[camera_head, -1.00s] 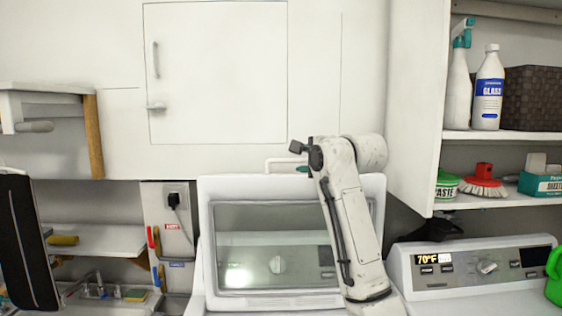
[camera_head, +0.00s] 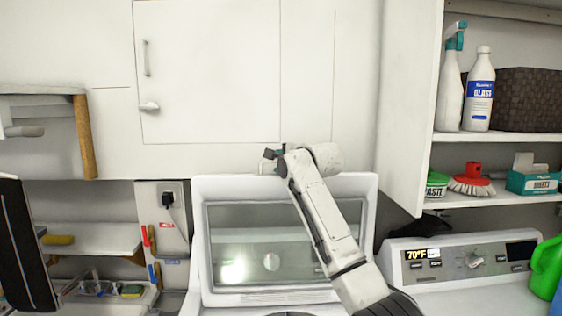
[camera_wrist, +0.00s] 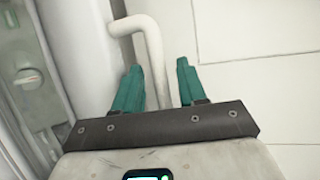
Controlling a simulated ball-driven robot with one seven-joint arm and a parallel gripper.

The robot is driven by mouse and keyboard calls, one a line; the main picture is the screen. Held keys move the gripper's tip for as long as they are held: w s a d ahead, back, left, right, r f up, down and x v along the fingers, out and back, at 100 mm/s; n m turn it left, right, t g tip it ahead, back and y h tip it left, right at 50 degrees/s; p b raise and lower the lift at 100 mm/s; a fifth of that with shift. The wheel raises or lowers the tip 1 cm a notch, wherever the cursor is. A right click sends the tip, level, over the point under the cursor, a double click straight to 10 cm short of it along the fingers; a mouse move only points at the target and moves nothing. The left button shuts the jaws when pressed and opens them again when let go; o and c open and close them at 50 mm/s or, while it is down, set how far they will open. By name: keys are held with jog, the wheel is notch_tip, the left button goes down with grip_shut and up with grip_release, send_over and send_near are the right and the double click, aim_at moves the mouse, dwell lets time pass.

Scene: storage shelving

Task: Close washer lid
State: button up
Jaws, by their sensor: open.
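The washer lid (camera_head: 362,215) stands raised, with a white frame around a glass window (camera_head: 235,230). A white bent bar handle (camera_wrist: 152,50) sticks out from the lid's top edge. In the wrist view the lid's frame (camera_wrist: 82,50) and glass are at the left. My gripper (camera_wrist: 158,78) has two teal fingers, open, one on each side of the handle bar. The bar passes between them, and I cannot tell if either finger touches it. In the head view my gripper (camera_head: 273,157) is just above the lid's top edge, and my arm hides part of the window.
A white cabinet (camera_head: 210,75) is behind the lid. An open cabinet door (camera_head: 405,110) and shelves with bottles (camera_head: 480,90) stand at the right. A second machine's control panel (camera_head: 460,260) is at lower right, a sink area (camera_head: 100,290) at lower left.

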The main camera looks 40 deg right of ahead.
grip_shut()
dwell(0.5)
jog(key=shift+f, duration=0.1)
